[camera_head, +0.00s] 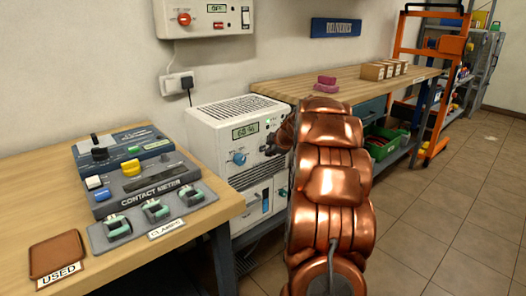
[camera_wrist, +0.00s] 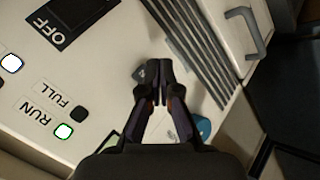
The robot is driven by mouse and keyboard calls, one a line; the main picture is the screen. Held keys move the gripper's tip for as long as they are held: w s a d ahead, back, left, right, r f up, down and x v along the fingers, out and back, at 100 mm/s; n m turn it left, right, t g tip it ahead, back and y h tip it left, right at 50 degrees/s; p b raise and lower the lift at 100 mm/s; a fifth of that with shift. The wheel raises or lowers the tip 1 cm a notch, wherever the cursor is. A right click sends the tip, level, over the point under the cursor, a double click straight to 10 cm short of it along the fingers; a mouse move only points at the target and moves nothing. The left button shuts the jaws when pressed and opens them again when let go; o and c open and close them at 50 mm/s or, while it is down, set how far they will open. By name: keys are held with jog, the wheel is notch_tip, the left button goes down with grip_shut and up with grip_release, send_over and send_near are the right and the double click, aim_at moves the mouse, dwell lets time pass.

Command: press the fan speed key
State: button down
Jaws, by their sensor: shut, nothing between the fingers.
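The white floor-standing unit (camera_head: 217,130) stands between the two benches, with a display (camera_head: 245,131) and a blue knob (camera_head: 239,158). My gripper (camera_wrist: 154,68) is shut and empty. Its fingertips are over the unit's white panel in the wrist view, beside a small grey-blue key-like patch (camera_wrist: 140,75) partly hidden by the fingers. I cannot read its label or tell whether the fingertips touch it. In the head view my copper arm hides the panel's right side, and my gripper (camera_head: 283,138) shows only as a dark shape there.
In the wrist view, a black OFF switch (camera_wrist: 72,16), a RUN lamp (camera_wrist: 64,131), a FULL lamp (camera_wrist: 80,113) and dark vent slots (camera_wrist: 200,50) lie around the fingers. A contact meter (camera_head: 150,182) stands on the left bench.

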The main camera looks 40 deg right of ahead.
jog(key=shift+s, duration=0.1)
jog(key=shift+s+b, duration=2.1)
jog(key=shift+s, duration=0.35)
jog(key=shift+a, duration=0.1)
